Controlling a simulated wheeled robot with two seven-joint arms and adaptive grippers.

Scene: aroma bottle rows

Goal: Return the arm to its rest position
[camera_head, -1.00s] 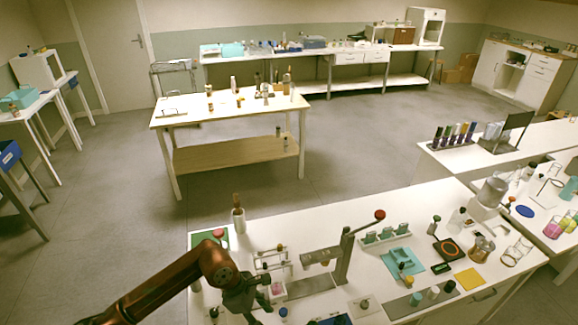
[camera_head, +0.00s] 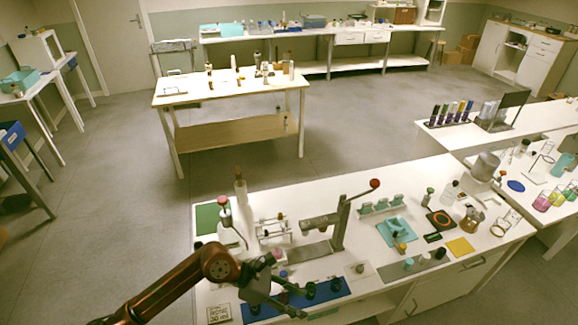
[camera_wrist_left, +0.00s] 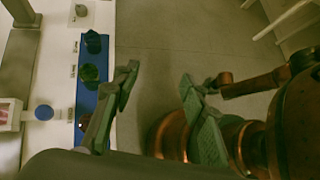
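My left gripper (camera_head: 283,297) hangs over the front left edge of the near bench, by the blue strip (camera_head: 330,292) that carries several dark-capped bottles. In the left wrist view its two fingers (camera_wrist_left: 160,95) are spread apart with only grey floor between them, so it is open and empty. My right gripper is in neither view.
The near white bench (camera_head: 300,195) holds a press with a red knob (camera_head: 374,183), a green mat (camera_head: 207,218), a teal tray (camera_head: 396,230) and a yellow square (camera_head: 461,247). Open floor (camera_head: 110,220) lies left of the bench.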

